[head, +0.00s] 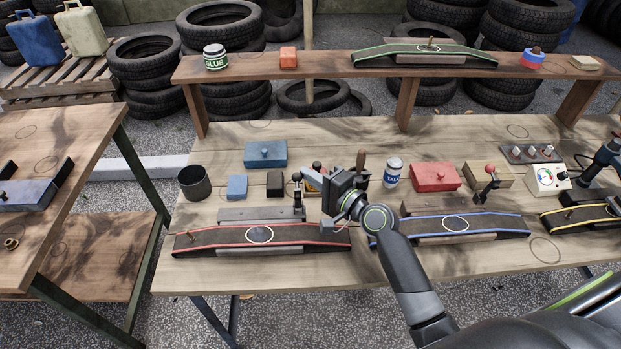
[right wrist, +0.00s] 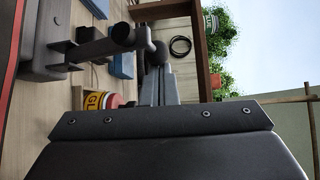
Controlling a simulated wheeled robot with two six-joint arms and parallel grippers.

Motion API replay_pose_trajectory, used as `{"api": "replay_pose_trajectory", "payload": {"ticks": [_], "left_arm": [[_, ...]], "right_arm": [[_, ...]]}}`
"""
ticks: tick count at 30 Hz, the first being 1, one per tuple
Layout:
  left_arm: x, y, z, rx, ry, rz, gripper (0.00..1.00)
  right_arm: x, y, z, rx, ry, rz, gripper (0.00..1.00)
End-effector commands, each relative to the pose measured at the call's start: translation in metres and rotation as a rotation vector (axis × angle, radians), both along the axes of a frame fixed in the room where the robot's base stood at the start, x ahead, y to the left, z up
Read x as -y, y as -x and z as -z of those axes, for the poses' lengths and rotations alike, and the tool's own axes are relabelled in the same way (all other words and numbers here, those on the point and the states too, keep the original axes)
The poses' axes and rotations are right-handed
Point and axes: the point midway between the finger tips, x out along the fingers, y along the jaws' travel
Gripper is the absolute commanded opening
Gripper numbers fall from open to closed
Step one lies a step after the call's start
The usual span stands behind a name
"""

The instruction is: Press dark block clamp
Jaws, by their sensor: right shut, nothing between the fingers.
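A dark clamp (head: 298,193) with an upright post and a round black knob stands at the right end of a grey bar behind the red-edged dark ramp (head: 200,240). In the right wrist view the clamp (right wrist: 95,47) shows on its side, its knob close to my fingertips. My right gripper (head: 330,193) is just right of the clamp, above the table. Its fingers (right wrist: 163,85) are shut and empty. They overlap a dark round end in the wrist view; I cannot tell whether they touch it. A small black block (head: 274,184) stands left of the clamp. My left gripper is out of view.
A yellow jar with a red lid (right wrist: 100,101) is close by, mostly hidden behind my gripper in the head view. A blue-edged ramp (head: 500,226), a red box (head: 434,177) and a white-lidded jar (head: 393,171) stand to the right. A raised shelf (head: 330,67) runs along the back.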

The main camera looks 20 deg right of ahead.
Motion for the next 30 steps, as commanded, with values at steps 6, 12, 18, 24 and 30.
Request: {"api": "replay_pose_trajectory", "payload": {"ticks": [6,12,18,24,30], "left_arm": [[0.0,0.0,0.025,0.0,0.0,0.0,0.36],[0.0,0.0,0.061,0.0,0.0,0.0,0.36],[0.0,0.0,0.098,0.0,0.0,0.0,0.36],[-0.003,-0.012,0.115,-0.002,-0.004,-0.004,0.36],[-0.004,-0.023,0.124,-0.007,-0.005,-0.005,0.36]], "right_arm": [[-0.002,0.005,0.006,0.058,0.015,0.0,0.0],[-0.004,0.014,0.008,0.157,0.043,-0.002,0.0],[-0.007,0.024,0.008,0.281,0.078,-0.001,0.0],[-0.01,0.034,0.007,0.405,0.114,0.0,0.0],[-0.013,0.044,0.008,0.402,0.114,0.0,0.0]]}}
